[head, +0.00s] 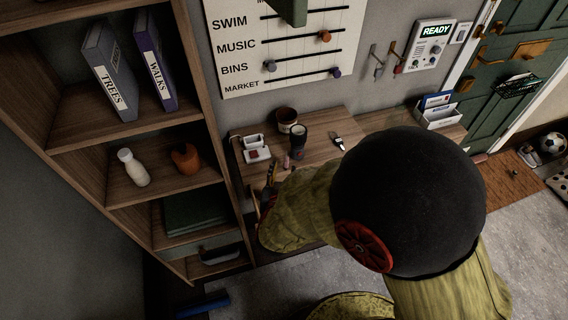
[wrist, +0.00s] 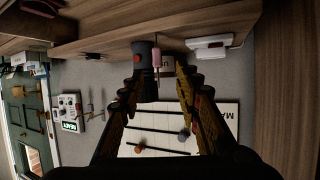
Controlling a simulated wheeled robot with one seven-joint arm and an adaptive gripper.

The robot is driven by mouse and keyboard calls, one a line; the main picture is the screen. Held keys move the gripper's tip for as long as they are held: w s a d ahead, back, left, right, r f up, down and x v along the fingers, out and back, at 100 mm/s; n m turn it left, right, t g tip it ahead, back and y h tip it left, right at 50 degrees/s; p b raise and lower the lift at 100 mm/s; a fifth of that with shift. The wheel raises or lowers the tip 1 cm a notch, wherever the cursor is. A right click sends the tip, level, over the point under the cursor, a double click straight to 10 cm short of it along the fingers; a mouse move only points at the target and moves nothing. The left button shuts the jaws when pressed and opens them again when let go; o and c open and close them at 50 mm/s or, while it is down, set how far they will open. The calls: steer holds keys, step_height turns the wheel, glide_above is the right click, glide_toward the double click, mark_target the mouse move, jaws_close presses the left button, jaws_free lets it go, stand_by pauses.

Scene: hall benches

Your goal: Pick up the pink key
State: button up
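The pink key (head: 286,162) is a small pink item on the wooden bench (head: 315,122), beside a dark cylinder (head: 299,141). In the wrist view, which is turned upside down, the pink key (wrist: 156,57) shows between and beyond the fingers, in front of the dark cylinder. My gripper (wrist: 159,78) is open, with its yellow and black fingers spread and nothing between the tips. In the head view my gripper (head: 270,178) is at the bench's near left edge, close to the key and partly hidden by my arm.
A dark and white tool (head: 338,142) lies to the right. A shelf unit (head: 120,215) with books and a white bottle (head: 133,167) stands close on the left.

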mark_target(286, 162)
steer(key=b+x, duration=0.1)
steer(key=x, duration=0.3)
steer(key=b+x, duration=0.1)
steer(key=x, duration=0.3)
steer(key=shift+d+b, duration=0.2)
steer(key=shift+b, duration=0.15)
steer(key=shift+s, duration=0.1)
steer(key=shift+r, duration=0.1)
steer(key=shift+c, duration=1.4)
jaws_close()
